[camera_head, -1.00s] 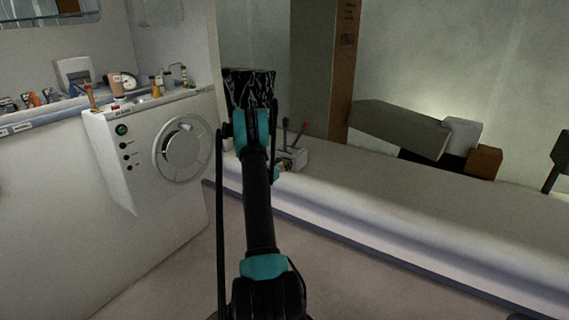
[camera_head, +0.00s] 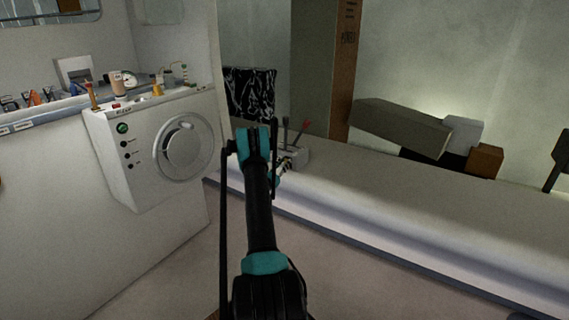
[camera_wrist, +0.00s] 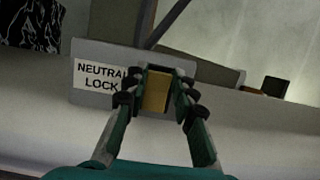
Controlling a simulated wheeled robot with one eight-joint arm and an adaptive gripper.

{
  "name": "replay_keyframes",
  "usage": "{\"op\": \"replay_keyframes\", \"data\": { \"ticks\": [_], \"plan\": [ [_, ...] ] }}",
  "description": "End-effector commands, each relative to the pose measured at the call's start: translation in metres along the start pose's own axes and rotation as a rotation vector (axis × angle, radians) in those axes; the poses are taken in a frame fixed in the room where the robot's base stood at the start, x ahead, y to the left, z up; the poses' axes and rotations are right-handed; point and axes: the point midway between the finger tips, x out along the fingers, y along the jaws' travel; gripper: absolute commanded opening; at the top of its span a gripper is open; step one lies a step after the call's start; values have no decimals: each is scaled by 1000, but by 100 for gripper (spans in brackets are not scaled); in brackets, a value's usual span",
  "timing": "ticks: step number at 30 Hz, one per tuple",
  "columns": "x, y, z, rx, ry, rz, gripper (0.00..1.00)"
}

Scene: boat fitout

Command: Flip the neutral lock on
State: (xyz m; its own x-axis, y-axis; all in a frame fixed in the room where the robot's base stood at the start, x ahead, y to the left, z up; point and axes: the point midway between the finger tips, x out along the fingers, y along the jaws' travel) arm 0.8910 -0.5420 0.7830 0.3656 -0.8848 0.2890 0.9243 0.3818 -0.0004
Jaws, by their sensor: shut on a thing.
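The grey lever box (camera_head: 297,155) stands on the white ledge, with two thin levers rising from it, one red-tipped. In the wrist view its face (camera_wrist: 107,61) carries a white label (camera_wrist: 98,76) reading NEUTRAL LOCK, partly covered by my left finger. Just right of the label is a yellow-brown rocker-like piece (camera_wrist: 156,92). My gripper (camera_wrist: 157,99) is at the front of the box, its fingertips closed on the two sides of this piece. In the head view my gripper (camera_head: 284,167) is small and partly hidden by my arm. The piece's switch position cannot be told.
A white cabinet with a round dial (camera_head: 183,147) stands to the left, small bottles on top. A black patterned panel (camera_head: 250,92) is behind my arm. Grey and brown blocks (camera_head: 485,160) lie further right.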

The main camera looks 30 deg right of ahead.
Motion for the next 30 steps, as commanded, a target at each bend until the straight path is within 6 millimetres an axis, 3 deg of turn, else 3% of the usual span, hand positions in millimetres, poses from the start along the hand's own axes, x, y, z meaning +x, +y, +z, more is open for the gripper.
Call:
{"op": "replay_keyframes", "data": {
  "ticks": [8, 18, 19, 21, 24, 30],
  "plan": [
    [-4, 0, -4, 0, -129, 1, 0],
    [-4, 0, -4, 2, -139, 1, 0],
    [-4, 0, -4, 2, -139, 1, 27],
    [-4, 0, -4, 2, -139, 1, 35],
    [-4, 0, -4, 1, -139, 1, 47],
    [-4, 0, -4, 1, -138, 1, 47]
  ]
}}
